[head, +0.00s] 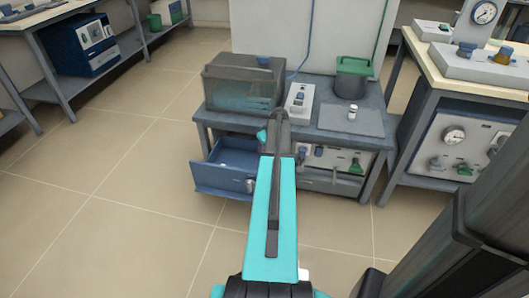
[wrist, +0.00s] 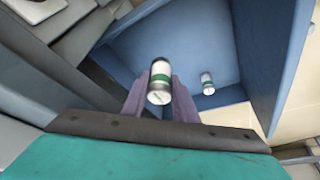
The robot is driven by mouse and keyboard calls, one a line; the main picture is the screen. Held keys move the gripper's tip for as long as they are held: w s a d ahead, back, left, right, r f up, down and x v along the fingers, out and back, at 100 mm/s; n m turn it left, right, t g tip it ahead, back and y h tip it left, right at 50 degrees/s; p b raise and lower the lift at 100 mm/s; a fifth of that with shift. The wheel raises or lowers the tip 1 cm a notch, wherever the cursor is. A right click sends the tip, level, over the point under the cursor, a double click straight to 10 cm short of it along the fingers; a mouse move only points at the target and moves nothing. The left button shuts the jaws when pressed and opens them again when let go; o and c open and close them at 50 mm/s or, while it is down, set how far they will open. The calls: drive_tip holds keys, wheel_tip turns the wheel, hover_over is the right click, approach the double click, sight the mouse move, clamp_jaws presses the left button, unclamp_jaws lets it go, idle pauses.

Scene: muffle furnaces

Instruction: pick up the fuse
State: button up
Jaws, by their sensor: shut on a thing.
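In the wrist view a fuse (wrist: 161,78), a small cylinder with metal ends and a green and white band, sits between the two purple fingers of my gripper (wrist: 160,98). The gripper is shut on it. Behind and below it is the open blue drawer (wrist: 190,42). A second, similar small cylinder (wrist: 207,84) lies in the drawer, to the right of the held fuse. In the head view the drawer (head: 220,179) stands open at the bench's left front; my arm hides the gripper and held fuse.
A side table (head: 432,75) stands right. The floor at left is clear.

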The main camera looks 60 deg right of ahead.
drive_tip(key=shift+r, duration=0.25)
idle(0.5)
drive_tip(key=w+a+r+n, duration=0.1)
drive_tip(key=w+a+r, duration=0.4)
drive_tip(key=w+a, duration=0.4)
drive_tip(key=w+a+r+n+y, duration=0.1)
drive_tip(key=w+a+r, duration=0.4)
drive_tip(key=w+a, duration=0.45)
drive_tip(key=w+a+r, duration=0.6)
drive_tip(key=w+a, duration=0.1)
drive_tip(key=a, duration=0.5)
drive_tip(key=w+a+r, duration=0.1)
drive_tip(key=a+r, duration=0.3)
drive_tip(key=a, duration=0.8)
drive_tip(key=w+a+r+n, duration=0.1)
drive_tip(key=a+r, duration=0.4)
drive_tip(key=a, duration=0.8)
drive_tip(key=w+a+r+n, duration=0.1)
drive_tip(key=a+r, duration=0.3)
drive_tip(key=a, duration=0.8)
drive_tip(key=shift+w+a+r+y, duration=0.15)
drive_tip(key=shift+w+r+y, duration=0.2)
drive_tip(key=shift+w, duration=0.2)
drive_tip(key=shift+a, duration=0.1)
